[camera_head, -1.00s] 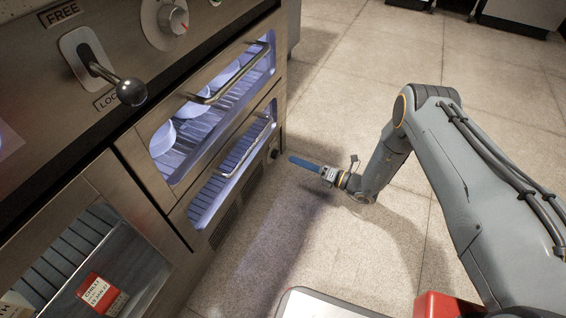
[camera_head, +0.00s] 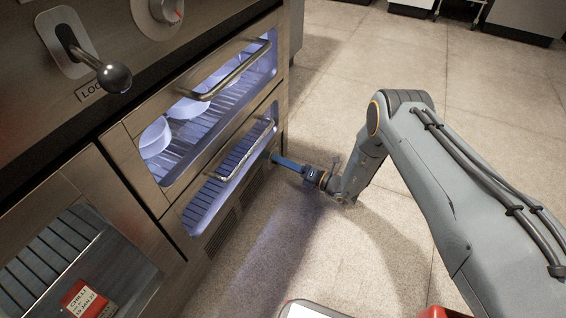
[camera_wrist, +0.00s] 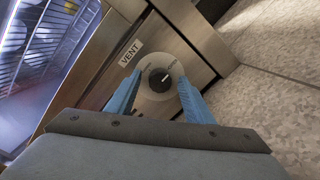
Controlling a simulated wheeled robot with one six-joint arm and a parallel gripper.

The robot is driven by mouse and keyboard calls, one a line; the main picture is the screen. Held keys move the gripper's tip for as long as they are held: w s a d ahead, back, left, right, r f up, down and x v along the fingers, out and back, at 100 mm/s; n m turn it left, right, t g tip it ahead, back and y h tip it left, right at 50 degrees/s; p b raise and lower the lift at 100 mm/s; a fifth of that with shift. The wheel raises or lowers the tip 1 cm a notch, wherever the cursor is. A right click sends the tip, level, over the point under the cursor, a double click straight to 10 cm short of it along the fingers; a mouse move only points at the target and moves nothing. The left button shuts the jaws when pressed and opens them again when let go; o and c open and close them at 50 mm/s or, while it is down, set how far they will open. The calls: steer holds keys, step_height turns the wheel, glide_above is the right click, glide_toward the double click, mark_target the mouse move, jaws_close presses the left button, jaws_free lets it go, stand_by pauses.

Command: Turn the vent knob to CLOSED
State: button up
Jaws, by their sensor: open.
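The vent knob (camera_wrist: 160,79) is a small black dial with a white pointer line on a round pale plate, beside a VENT label (camera_wrist: 131,53) in the wrist view. The plate's lettering is too small to read. My gripper (camera_wrist: 160,92) has blue fingers, open, one on each side of the knob; I cannot tell whether they touch it. In the head view my gripper (camera_head: 276,158) reaches the low right end of the steel cabinet, and the knob is hidden behind the fingers there.
A drawer handle (camera_head: 246,149) and a door handle (camera_head: 224,77) stick out left of my gripper. A lever with a black ball (camera_head: 114,77) and a round dial (camera_head: 166,10) are higher up. The floor (camera_head: 400,215) right of the cabinet is clear.

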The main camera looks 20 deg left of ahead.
steer(key=shift+c, duration=0.4)
steer(key=c, duration=1)
steer(key=shift+o, duration=0.2)
steer(key=shift+n, duration=0.3)
steer(key=n+p, duration=0.1)
steer(key=n, duration=0.2)
steer(key=shift+n, duration=0.3)
steer(key=n, duration=0.4)
steer(key=shift+d+f+n+y+p, duration=0.1)
steer(key=shift+n+y+p, duration=0.3)
steer(key=n, duration=0.4)
steer(key=shift+n+g, duration=0.4)
steer(key=shift+f+n+g+p, duration=0.1)
steer(key=shift+n+g+p, duration=0.35)
steer(key=shift+n, duration=2.05)
